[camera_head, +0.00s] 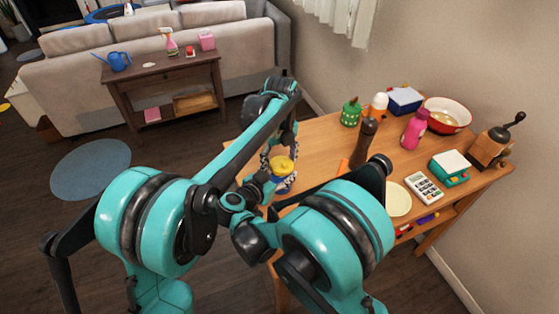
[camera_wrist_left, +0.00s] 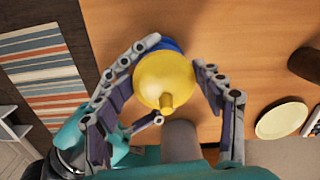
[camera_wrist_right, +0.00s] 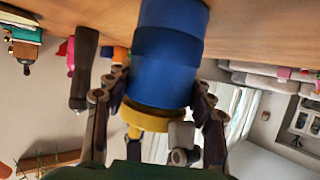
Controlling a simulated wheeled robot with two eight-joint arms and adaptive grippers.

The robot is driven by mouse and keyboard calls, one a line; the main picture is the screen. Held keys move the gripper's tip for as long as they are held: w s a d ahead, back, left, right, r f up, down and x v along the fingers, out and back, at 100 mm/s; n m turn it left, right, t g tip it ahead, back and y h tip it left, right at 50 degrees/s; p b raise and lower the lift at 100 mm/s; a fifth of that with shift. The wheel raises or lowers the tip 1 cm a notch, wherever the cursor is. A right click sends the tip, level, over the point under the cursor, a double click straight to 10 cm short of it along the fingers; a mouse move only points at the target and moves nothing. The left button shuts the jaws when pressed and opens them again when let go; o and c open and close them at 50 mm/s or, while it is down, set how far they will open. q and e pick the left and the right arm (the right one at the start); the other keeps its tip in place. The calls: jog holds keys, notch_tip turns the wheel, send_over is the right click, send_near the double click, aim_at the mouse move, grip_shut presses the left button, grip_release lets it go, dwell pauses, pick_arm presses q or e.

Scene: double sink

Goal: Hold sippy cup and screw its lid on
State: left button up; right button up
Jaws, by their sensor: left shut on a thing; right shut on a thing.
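The sippy cup has a blue body (camera_wrist_right: 168,55) and a yellow lid (camera_wrist_left: 165,78) with a short spout. In the head view the yellow lid (camera_head: 282,165) sits on top of the cup, near the table's left end. My left gripper (camera_wrist_left: 178,55) is around the lid from above, shut on it. My right gripper (camera_wrist_right: 155,105) comes from the side and is shut on the cup; its view is upside down. The lid meets the body, but I cannot tell whether the threads are engaged. My arms hide part of the cup in the head view.
The wooden table (camera_head: 318,150) also holds a dark pepper mill (camera_head: 363,143), a pink bottle (camera_head: 414,130), a red bowl (camera_head: 447,114), a calculator (camera_head: 424,187), a cream plate (camera_head: 397,200) and a coffee grinder (camera_head: 490,147). Bare wood lies behind the cup.

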pick_arm(q)
jog(key=shift+w+d, duration=0.1)
jog(key=shift+d, duration=0.1)
pick_arm(e)
jog(key=shift+a+r, duration=0.1)
jog(key=shift+a, duration=0.05)
pick_arm(q)
jog(key=shift+a+r, duration=0.15)
jog(key=shift+r, duration=0.1)
jog(key=shift+c, duration=0.7)
jog(key=shift+a, duration=0.15)
pick_arm(e)
jog(key=shift+w, duration=0.1)
pick_arm(q)
jog(key=shift+r, duration=0.1)
jog(key=shift+r+y, duration=0.25)
jog(key=shift+y, duration=0.15)
jog(key=shift+d+f, duration=0.2)
jog(key=shift+f, duration=0.45)
jog(key=shift+o, duration=0.7)
jog(key=shift+d+f, duration=0.1)
jog(key=shift+f, duration=0.1)
